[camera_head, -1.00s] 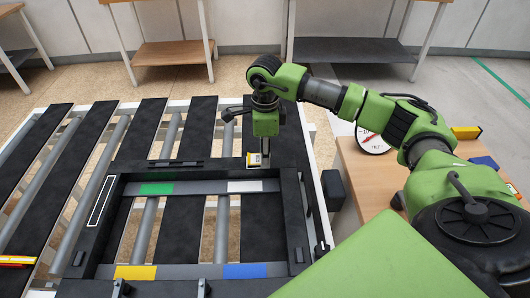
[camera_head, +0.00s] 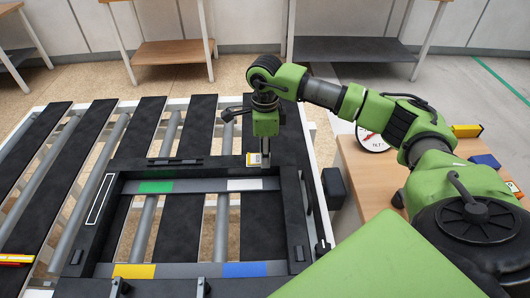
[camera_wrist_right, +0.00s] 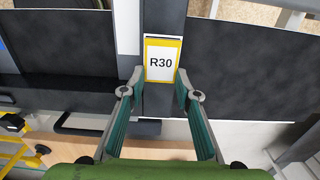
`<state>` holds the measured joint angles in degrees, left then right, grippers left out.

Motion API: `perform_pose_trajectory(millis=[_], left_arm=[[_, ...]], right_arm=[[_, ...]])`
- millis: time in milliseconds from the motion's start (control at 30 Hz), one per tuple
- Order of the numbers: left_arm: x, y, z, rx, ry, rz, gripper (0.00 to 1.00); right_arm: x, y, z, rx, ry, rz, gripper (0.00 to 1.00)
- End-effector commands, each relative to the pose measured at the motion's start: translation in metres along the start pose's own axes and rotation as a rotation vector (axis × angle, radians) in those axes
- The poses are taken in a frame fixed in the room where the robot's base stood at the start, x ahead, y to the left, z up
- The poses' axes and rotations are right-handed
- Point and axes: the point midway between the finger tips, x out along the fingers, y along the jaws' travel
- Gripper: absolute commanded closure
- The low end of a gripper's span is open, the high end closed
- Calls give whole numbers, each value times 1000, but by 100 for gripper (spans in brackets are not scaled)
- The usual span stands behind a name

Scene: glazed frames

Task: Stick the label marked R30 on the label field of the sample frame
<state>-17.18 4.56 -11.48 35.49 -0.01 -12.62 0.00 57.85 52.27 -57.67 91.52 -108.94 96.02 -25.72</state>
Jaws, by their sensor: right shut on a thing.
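The R30 label (camera_wrist_right: 161,62) is white with a yellow border and black letters. In the wrist view it sits upright between the fingertips of my right gripper (camera_wrist_right: 160,82), which is shut on it. In the head view the label (camera_head: 254,159) hangs below my right gripper (camera_head: 264,150), over the far right corner of the sample frame. The dark sample frame (camera_head: 292,215) lies on the slatted table. A white-outlined empty rectangle (camera_head: 100,199), apparently the label field, is on its left side bar, well left of the gripper. My left gripper is not in view.
The frame carries green (camera_head: 156,187), white (camera_head: 244,185), yellow (camera_head: 134,271) and blue (camera_head: 245,269) patches. A round dial (camera_head: 372,139) stands on a wooden side table (camera_head: 365,180) at right. A red-yellow item (camera_head: 15,260) lies at far left.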

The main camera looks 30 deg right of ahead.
Motion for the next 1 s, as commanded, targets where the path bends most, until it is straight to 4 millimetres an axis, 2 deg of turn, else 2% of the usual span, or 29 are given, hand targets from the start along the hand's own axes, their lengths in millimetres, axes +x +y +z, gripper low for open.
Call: perform_pose_trajectory(millis=[867,900,933,1000], left_arm=[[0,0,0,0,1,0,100],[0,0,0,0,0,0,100],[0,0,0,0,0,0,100],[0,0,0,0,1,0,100]], right_arm=[[0,0,0,0,0,1,77],[0,0,0,0,0,1,63],[0,0,0,0,0,1,55],[0,0,0,0,0,1,51]])
